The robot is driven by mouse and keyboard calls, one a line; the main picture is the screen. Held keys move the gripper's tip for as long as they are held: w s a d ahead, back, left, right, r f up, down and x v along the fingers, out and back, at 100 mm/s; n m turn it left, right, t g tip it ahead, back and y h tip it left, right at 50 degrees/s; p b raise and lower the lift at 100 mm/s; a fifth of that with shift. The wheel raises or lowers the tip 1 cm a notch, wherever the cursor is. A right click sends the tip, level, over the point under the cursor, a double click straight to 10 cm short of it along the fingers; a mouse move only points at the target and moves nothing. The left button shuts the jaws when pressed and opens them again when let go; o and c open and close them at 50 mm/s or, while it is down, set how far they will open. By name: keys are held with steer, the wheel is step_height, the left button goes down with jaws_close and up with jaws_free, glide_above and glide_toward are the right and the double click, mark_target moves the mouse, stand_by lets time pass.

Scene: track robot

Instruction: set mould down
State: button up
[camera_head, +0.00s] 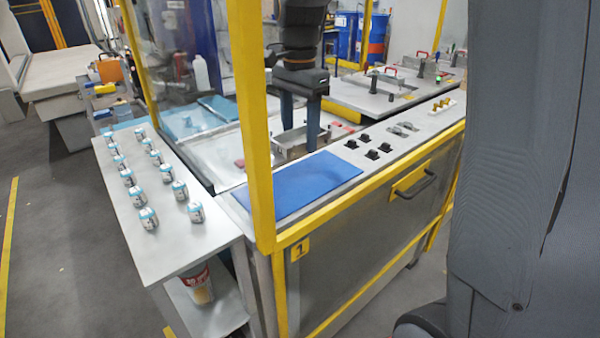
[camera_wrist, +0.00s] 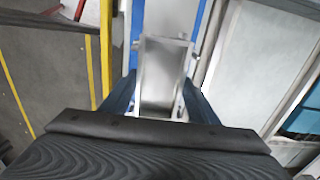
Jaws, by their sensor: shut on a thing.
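The mould (camera_head: 288,150) is a grey metal box-like piece, held low over the workbench behind the blue mat (camera_head: 300,186) in the head view. My gripper (camera_head: 299,130) points down with its two dark fingers on either side of the mould. In the wrist view my gripper (camera_wrist: 160,92) is shut on the mould (camera_wrist: 162,70), which sits between the blue fingers. The head view does not clearly show whether the underside of the mould touches the surface below. The blue mat appears bare.
A yellow post (camera_head: 250,120) and clear guard panels frame the bench. Black clips (camera_head: 368,149) and grey parts lie on the ledge right of the mat. A side table (camera_head: 185,245) at the left carries several small cans. Red-handled fixtures (camera_head: 393,82) stand behind.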

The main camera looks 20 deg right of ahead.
steer(key=p, duration=0.2)
glide_above(301, 181)
step_height(301, 181, down, 6)
steer(key=shift+f, duration=0.1)
steer(key=shift+f+p, duration=0.35)
steer(key=shift+f, duration=1.4)
steer(key=o, duration=1.7)
steer(key=shift+f, duration=0.15)
steer(key=shift+c, duration=0.2)
step_height(301, 181, up, 12)
steer(key=b, duration=0.3)
